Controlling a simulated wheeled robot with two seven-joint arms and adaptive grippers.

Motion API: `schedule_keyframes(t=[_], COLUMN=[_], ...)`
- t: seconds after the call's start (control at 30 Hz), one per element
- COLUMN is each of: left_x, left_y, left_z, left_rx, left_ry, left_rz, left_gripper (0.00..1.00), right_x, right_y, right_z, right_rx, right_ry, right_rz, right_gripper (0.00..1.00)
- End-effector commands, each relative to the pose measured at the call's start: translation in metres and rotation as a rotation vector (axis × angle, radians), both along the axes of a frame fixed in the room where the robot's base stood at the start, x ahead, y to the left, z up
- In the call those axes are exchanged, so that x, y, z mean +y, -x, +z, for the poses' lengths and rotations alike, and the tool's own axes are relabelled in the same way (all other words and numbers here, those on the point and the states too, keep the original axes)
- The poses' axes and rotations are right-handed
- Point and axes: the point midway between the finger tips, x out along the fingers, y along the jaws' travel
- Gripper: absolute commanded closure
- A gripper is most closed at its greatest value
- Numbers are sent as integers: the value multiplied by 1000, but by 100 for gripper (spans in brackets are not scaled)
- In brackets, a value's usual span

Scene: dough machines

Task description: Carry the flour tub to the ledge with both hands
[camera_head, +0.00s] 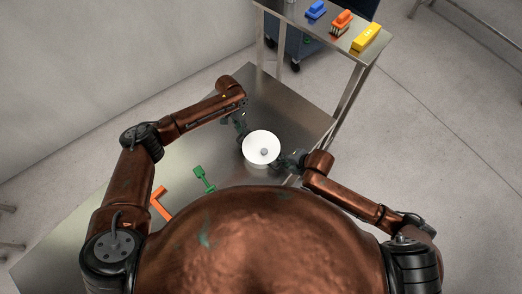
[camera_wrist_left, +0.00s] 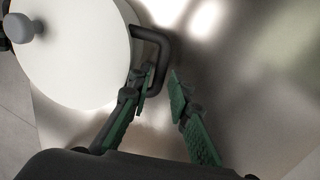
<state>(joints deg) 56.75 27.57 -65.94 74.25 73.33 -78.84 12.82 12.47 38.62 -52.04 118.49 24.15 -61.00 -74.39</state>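The flour tub, with its round white lid (camera_head: 255,138) and grey knob, stands on the steel table in the head view. It also fills the upper left of the left wrist view (camera_wrist_left: 75,60), where a dark side handle (camera_wrist_left: 164,48) shows. My left gripper (camera_head: 243,136) is at the tub's upper-left side. In the left wrist view its fingers (camera_wrist_left: 162,78) are apart, with the lower part of the handle between or just in front of them. My right gripper (camera_head: 284,161) is at the tub's right side; its fingers are too small to read.
The steel table (camera_head: 300,105) has free room around the tub. A green tool (camera_head: 204,179) and an orange angled tool (camera_head: 160,204) lie near my body. A separate steel table (camera_head: 335,42) at upper right holds a blue brush (camera_head: 316,9), an orange brush (camera_head: 341,20) and a yellow block (camera_head: 367,38).

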Motion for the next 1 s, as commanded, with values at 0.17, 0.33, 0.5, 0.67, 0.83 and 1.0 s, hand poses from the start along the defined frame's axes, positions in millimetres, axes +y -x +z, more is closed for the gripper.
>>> schedule_keyframes(t=[0.17, 0.33, 0.5, 0.67, 0.83, 1.0], left_x=[-2, -2, -2, -2, -1, -1], left_y=[0, -1, -1, -1, -1, -2], left_z=[-8, -10, -10, -9, -9, -9], left_rx=[0, 2, 2, 1, 0, 0], left_ry=[1, 1, 1, 0, 0, 0], left_rz=[-2, -2, -2, -2, -2, -2], left_gripper=[82, 82, 88, 99, 100, 100], right_x=[3, 3, 3, 3, 3, 3], right_y=[-3, -5, -5, -5, -5, -5], right_z=[-8, -8, -8, -8, -8, -8], right_rx=[2, 3, 3, 3, 3, 3], right_ry=[-1, 0, 0, 0, 0, 0], right_rz=[-1, -1, 0, -1, -1, -1], right_gripper=[86, 86, 92, 100, 100, 100])
